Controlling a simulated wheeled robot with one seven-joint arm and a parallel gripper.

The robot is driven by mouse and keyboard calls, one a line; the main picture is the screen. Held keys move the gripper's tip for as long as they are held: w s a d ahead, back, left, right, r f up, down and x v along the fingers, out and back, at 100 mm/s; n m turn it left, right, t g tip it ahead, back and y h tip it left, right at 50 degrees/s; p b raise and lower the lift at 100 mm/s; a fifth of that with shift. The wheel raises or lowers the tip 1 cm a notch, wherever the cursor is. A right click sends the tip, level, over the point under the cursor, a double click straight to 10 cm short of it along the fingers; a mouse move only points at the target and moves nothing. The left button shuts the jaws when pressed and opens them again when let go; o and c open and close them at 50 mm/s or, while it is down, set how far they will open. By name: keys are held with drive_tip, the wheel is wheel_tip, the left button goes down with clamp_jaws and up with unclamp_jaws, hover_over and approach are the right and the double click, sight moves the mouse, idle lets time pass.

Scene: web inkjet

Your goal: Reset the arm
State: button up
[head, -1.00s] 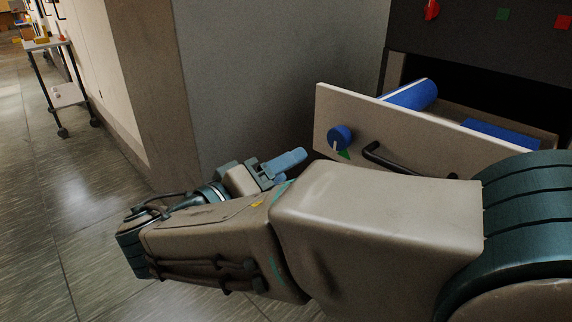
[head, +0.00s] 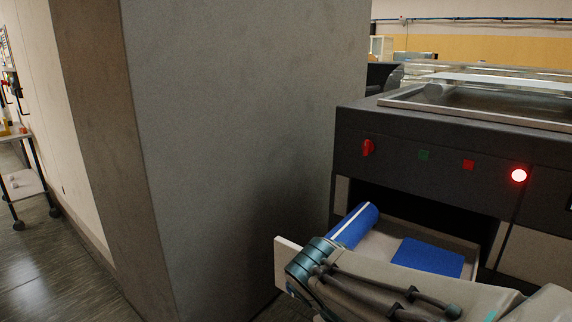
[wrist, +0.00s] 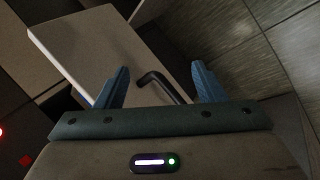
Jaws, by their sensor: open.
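My gripper (wrist: 160,82) is open, with its two blue fingers apart in the wrist view. A black drawer handle (wrist: 160,84) shows between and beyond the fingers, on a pale drawer front (wrist: 145,45). I cannot tell how far the fingers are from it. In the head view my bent arm (head: 400,285) crosses the lower right, in front of the drawer, and hides most of its front (head: 286,258). My gripper is hidden there. The drawer stands open and holds a blue roll (head: 352,226) and a flat blue piece (head: 430,258).
The dark machine (head: 400,150) above the drawer has a red knob (head: 368,147), green and red buttons, and a lit red lamp (head: 519,175). A thick grey pillar (head: 240,150) stands close on the left. A trolley (head: 25,185) and open floor lie further left.

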wheel_tip(320, 180, up, 9)
drive_tip(key=s+d+m+t+y+p, duration=0.1)
drive_tip(key=s+m+y+p, duration=0.1)
drive_tip(key=y+p, duration=0.3)
drive_tip(key=p, duration=0.4)
drive_tip(key=shift+y+p, duration=0.3)
drive_tip(key=shift+f, duration=0.1)
drive_tip(key=shift+c, duration=0.3)
